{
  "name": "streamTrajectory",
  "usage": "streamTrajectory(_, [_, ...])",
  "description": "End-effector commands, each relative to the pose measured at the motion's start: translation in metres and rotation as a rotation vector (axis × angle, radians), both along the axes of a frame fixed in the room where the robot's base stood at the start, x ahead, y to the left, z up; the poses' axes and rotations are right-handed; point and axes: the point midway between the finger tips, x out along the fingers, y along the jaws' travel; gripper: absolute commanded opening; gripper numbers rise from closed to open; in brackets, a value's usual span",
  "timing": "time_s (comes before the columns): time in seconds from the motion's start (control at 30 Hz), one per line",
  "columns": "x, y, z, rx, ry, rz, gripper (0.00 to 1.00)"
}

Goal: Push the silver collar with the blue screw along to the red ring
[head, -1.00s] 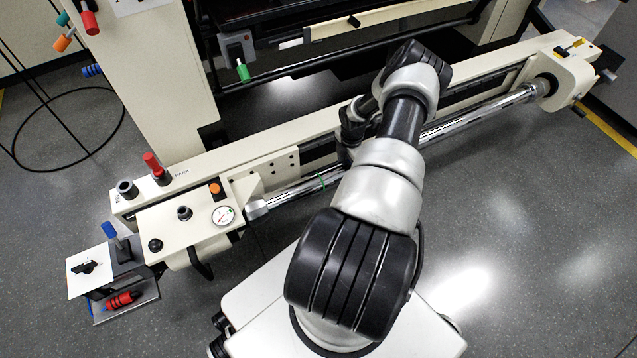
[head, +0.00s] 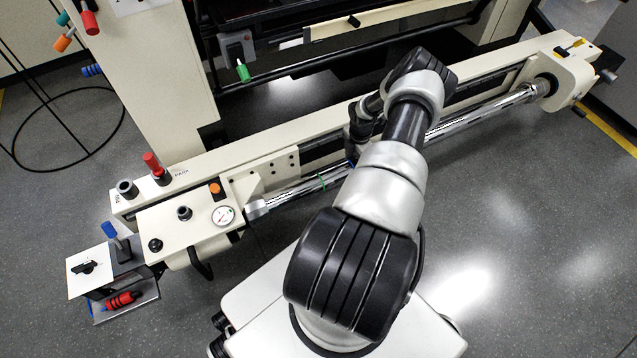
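A shiny silver bar (head: 470,122) runs slantwise along the front of the cream machine. A thin green ring (head: 321,182) is around its left part. A small dark piece with a trace of blue (head: 350,166) shows on the bar just left of my arm; it may be the collar with the blue screw, but it is too small to be sure. I see no red ring; part of the bar is hidden behind my arm. My gripper (head: 357,150) is a dark shape at the bar beside that piece. Its fingers are too hidden to tell open from shut.
A cream block with a gauge (head: 223,215) stands at the bar's left end, and a cream bracket (head: 565,75) at its right end. The long cream beam (head: 240,155) lies behind the bar. The floor (head: 520,210) in front on the right is clear.

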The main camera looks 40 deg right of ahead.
Motion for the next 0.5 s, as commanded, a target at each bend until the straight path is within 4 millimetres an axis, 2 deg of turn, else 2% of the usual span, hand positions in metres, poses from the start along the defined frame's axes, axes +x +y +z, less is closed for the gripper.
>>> streamTrajectory(0.5, [-0.003, -0.012, 0.000, 0.000, -0.001, 0.000, 0.59])
